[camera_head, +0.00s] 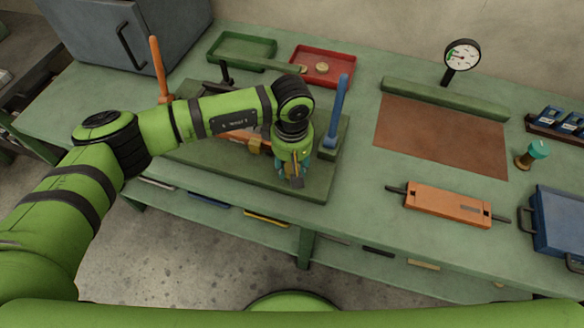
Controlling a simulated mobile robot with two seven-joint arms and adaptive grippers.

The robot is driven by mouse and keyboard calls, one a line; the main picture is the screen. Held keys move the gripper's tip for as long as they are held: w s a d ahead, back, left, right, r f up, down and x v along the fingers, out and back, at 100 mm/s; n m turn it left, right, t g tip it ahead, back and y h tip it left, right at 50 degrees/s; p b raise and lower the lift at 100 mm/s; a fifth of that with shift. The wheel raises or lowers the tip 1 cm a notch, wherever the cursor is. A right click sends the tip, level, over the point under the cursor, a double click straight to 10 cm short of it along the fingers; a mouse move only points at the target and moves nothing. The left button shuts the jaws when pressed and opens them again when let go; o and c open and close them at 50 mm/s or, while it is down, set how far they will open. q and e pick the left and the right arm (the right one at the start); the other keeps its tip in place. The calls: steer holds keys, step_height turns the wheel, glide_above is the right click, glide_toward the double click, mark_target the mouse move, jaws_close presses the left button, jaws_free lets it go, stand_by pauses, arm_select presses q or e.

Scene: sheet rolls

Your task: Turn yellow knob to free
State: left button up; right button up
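My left arm reaches in from the left across the sheet-roll machine, whose dark green base (316,186) rests on the bench. My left gripper (294,178) points down over the front right of that base. Its fingers are small and seen from above, so I cannot tell their opening or whether they touch anything. My forearm hides much of the rollers. An orange lever (157,66) and a blue lever (338,108) stand upright on the machine. My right gripper is not in view.
A green tray (242,37) and a red tray (340,56) lie behind the machine. A dial gauge (462,55), brown sheet (440,135), orange bar (447,204), teal-topped knob (537,150) and blue case (560,222) are to the right. The bench's front edge is close to the gripper.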

mark_target(291, 168)
arm_select(q)
steer(key=n+b, duration=0.3)
steer(key=b, duration=0.1)
steer(key=n+b, duration=0.3)
steer(key=n, duration=0.1)
steer(key=n+b, duration=0.4)
steer(key=shift+a+f+b, duration=0.1)
steer(key=shift+f+b, duration=0.15)
steer(key=shift+b, duration=0.05)
steer(key=shift+r+n+b, duration=0.2)
steer(key=shift+n+b, duration=1.35)
steer(key=shift+n, duration=0.35)
steer(key=o, duration=1.1)
steer(key=shift+o, duration=0.2)
steer(key=shift+r, duration=0.1)
step_height(291, 168, up, 12)
